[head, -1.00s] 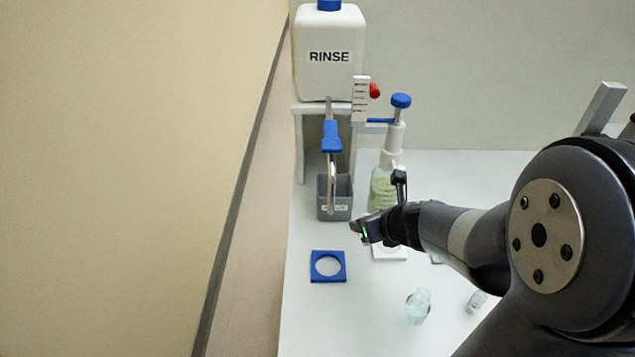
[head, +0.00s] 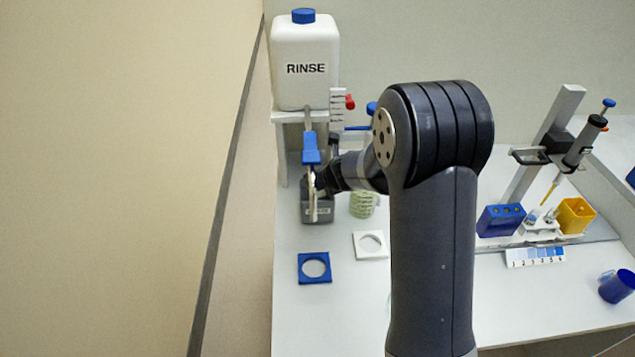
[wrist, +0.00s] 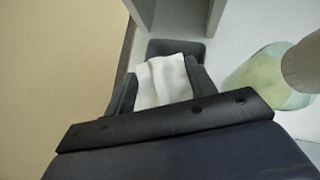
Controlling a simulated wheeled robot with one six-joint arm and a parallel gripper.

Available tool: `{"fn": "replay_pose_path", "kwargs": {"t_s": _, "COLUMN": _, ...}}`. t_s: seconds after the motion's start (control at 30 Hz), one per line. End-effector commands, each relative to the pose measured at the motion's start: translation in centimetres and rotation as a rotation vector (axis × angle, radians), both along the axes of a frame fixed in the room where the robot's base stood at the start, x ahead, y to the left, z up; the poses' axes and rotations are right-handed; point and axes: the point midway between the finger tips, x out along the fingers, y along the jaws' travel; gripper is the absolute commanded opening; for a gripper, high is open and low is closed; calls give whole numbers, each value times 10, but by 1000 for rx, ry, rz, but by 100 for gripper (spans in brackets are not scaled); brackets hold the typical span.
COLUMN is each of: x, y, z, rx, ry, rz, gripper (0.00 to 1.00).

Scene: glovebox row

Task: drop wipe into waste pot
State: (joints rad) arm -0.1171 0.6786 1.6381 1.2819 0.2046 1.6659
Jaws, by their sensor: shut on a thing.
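The white wipe (wrist: 163,80) is pinched between the fingers of my gripper (wrist: 162,70) in the wrist view. The grey waste pot (head: 318,214) stands on the bench under the rinse tap in the head view, with a label on its front. In the wrist view the pot (wrist: 184,46) shows just beyond the wipe and fingertips, partly hidden by them. In the head view my gripper (head: 318,187) is at the pot's top, beside the tap's spout; the wipe is not clear there. I cannot tell whether the wipe is inside the rim.
The rinse bottle (head: 305,70) stands on a raised shelf with its blue tap (head: 311,148) close to my gripper. A blue holder (head: 302,270) and a white holder (head: 359,246) lie in front.

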Motion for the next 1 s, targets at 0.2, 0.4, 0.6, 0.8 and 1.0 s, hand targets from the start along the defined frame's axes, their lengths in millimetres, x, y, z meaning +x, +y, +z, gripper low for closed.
{"fn": "replay_pose_path", "kwargs": {"t_s": 0.2, "x": 8, "y": 4, "z": -14, "rx": 0, "ry": 1, "rz": -1, "gripper": 29}}
{"fn": "replay_pose_path", "kwargs": {"t_s": 0.4, "x": 8, "y": 3, "z": -38, "rx": 0, "ry": 1, "rz": 0, "gripper": 29}}
{"fn": "replay_pose_path", "kwargs": {"t_s": 0.6, "x": 8, "y": 3, "z": -36, "rx": 0, "ry": 0, "rz": 0, "gripper": 29}}
{"fn": "replay_pose_path", "kwargs": {"t_s": 0.8, "x": 7, "y": 3, "z": -40, "rx": 0, "ry": 1, "rz": 0, "gripper": 29}}
{"fn": "replay_pose_path", "kwargs": {"t_s": 1.0, "x": 7, "y": 3, "z": -46, "rx": 0, "ry": 1, "rz": 0, "gripper": 29}}
